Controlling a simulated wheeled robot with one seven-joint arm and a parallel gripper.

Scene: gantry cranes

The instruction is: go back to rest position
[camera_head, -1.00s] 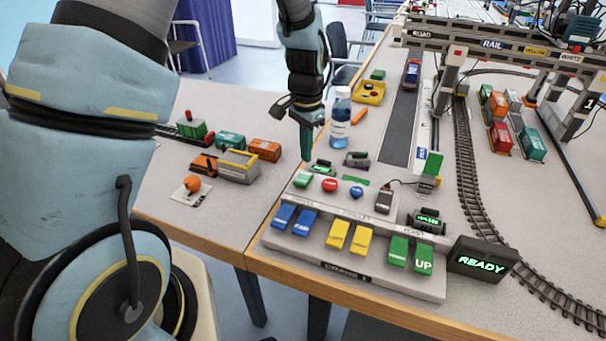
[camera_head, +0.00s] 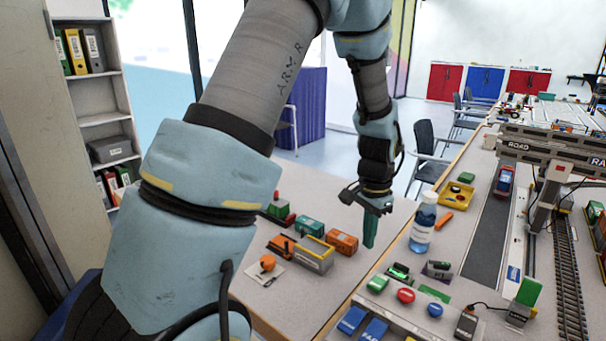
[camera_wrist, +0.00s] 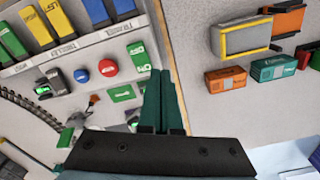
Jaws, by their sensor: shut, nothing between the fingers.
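My gripper (camera_head: 371,228) hangs pointing down above the tables, near the seam between them, with its green fingers together and empty. In the wrist view the closed fingers (camera_wrist: 163,100) show over the table edge, beside the control panel (camera_wrist: 75,62).
A water bottle (camera_head: 422,226) stands right of my gripper. A gantry crane (camera_head: 560,147) spans the road at right. A shelf (camera_head: 107,145) stands far left.

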